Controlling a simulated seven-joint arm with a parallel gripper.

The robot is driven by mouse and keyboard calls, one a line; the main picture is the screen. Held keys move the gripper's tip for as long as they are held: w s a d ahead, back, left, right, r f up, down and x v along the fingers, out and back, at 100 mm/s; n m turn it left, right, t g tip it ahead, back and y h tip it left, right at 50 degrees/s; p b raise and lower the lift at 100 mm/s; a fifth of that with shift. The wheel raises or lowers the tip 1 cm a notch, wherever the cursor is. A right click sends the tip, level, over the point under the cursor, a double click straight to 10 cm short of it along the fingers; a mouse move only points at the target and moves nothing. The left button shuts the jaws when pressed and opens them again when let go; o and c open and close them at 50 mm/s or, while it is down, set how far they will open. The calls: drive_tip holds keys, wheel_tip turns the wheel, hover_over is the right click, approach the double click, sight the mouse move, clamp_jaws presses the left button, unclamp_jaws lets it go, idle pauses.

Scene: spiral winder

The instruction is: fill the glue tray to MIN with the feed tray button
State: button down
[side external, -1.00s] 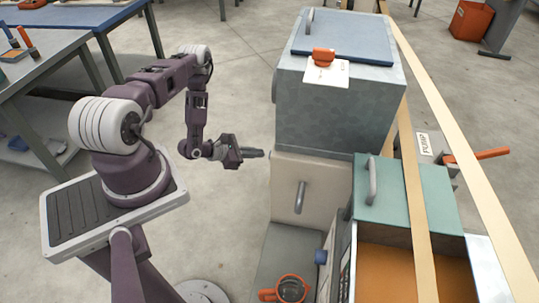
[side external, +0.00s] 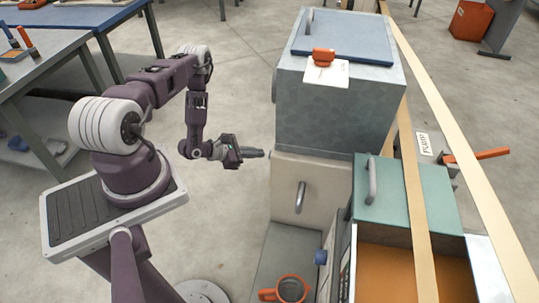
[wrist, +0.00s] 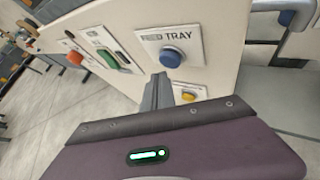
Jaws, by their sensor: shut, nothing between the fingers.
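The FEED TRAY button (wrist: 171,57) is a round blue button on a white plate, on the beige panel in the wrist view. My gripper (wrist: 161,82) is shut and empty, its tips just below the button in that view; contact cannot be told. In the side view my gripper (side external: 262,153) points at the cabinet's left side, and the button's face is hidden. An open tray with an orange-brown floor (side external: 385,272), seemingly the glue tray, lies at the lower right beside the teal lid (side external: 408,200). No MIN mark is readable.
The panel also carries a red button (wrist: 75,58), a green switch (wrist: 112,62) and a yellow button (wrist: 190,95). An orange-rimmed pot (side external: 291,290) stands low in front. Wooden strips (side external: 420,220) cross the tray.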

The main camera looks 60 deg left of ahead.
drive_tip(key=shift+d, duration=0.1)
drive_tip(key=shift+w+d, duration=0.2)
drive_tip(key=shift+w, duration=0.1)
drive_tip(key=shift+w+d, duration=0.3)
drive_tip(key=shift+d, duration=0.05)
idle(3.0)
drive_tip(key=shift+s+a, duration=0.1)
idle(0.4)
drive_tip(key=shift+s+a, duration=0.5)
drive_tip(key=shift+a, duration=0.05)
drive_tip(key=s+a, duration=0.3)
drive_tip(key=shift+s+a, duration=0.3)
idle(0.5)
